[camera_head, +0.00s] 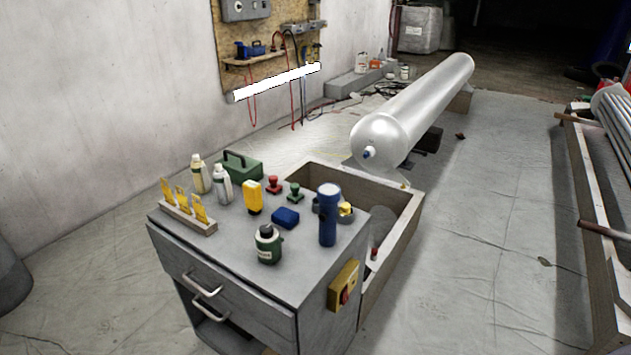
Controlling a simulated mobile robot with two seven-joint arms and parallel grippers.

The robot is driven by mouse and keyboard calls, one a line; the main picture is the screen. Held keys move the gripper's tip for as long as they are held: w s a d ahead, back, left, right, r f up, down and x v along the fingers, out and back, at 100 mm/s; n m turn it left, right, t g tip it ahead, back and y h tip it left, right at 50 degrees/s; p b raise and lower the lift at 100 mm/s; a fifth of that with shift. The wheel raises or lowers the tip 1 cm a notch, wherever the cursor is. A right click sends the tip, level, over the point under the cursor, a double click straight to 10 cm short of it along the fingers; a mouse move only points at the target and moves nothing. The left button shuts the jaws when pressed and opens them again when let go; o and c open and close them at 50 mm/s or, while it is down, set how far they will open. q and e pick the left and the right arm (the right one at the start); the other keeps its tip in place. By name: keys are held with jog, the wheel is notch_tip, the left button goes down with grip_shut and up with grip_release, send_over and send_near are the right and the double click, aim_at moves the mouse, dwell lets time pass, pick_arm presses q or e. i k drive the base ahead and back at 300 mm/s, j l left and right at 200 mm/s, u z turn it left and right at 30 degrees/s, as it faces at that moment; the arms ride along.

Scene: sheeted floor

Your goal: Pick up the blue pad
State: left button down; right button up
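The blue pad (285,217) is a small dark blue block with rounded edges. It lies flat on the grey top of the drawer cabinet (205,253), near the middle of the things on it. A yellow device (254,197) is at its left and a blue flashlight (328,215) stands at its right. A dark green bottle (267,244) stands in front of it. Neither of my grippers shows in the head view.
Red (273,185) and green (295,193) knobbed items stand behind the pad. White bottles (199,175), a green box (241,165) and a rack with yellow pieces (188,217) are at the left. A wooden crate (410,222) adjoins the cabinet. Sheeted floor at right is mostly clear.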

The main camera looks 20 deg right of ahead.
aim_at(284, 217)
jog(key=l+u, duration=0.2)
jog(key=u, duration=0.65)
jog(key=l+u, duration=0.5)
jog(key=l, duration=0.25)
jog(key=k+l+u, duration=0.1)
jog(key=l, duration=0.3)
jog(key=k+l+u, duration=0.15)
jog(key=l, duration=0.2)
jog(key=k+l, duration=0.1)
jog(key=l, duration=0.4)
jog(key=k+l, duration=0.15)
jog(key=l, duration=0.35)
jog(key=k+l, duration=0.1)
jog(key=l, duration=0.35)
jog(key=i+j, duration=0.35)
jog(key=i, duration=0.1)
